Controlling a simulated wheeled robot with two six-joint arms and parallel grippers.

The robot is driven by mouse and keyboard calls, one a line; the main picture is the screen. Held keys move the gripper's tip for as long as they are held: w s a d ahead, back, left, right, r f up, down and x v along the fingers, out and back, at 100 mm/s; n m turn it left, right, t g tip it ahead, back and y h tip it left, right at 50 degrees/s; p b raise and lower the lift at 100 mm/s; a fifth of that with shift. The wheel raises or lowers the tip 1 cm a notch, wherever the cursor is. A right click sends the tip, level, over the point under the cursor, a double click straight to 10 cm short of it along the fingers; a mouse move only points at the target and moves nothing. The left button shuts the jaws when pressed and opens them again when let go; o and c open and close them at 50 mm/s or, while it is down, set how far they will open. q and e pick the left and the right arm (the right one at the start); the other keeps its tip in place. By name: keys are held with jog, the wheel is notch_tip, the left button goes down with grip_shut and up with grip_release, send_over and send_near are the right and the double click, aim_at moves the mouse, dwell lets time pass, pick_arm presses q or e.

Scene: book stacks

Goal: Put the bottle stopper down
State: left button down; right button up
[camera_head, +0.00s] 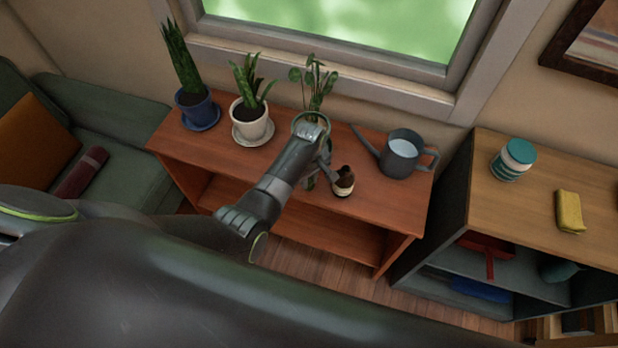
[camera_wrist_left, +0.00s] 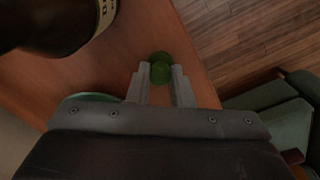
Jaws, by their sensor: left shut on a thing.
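In the left wrist view, a small round green piece (camera_wrist_left: 160,68), which looks like the bottle stopper, is between the fingertips of my left gripper (camera_wrist_left: 159,78). The gripper is shut on it, above the reddish wooden shelf top (camera_wrist_left: 185,45). In the head view, my left gripper (camera_head: 322,168) is over the front part of the shelf unit, and the arm partly hides what is below it. A dark brown bottle with a cream label (camera_head: 343,181) stands just right of the gripper. The bottle (camera_wrist_left: 60,22) also shows at upper left in the wrist view. My right gripper is out of view.
On the wooden shelf unit (camera_head: 200,150) stand a blue-potted plant (camera_head: 198,108), a white-potted plant (camera_head: 250,122), a leafy plant (camera_head: 315,85) behind my arm, and a grey watering can (camera_head: 402,155). A dark shelf unit at right holds a jar (camera_head: 513,160) and a yellow item (camera_head: 569,212).

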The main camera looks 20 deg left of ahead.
aim_at(309, 181)
pick_arm(q)
jog(key=shift+f, duration=0.15)
jog(key=c, duration=1.3)
grip_release()
notch_tip(309, 181, up, 12)
jog(key=p, duration=0.1)
jog(key=shift+r, duration=0.2)
jog(key=shift+f, duration=0.1)
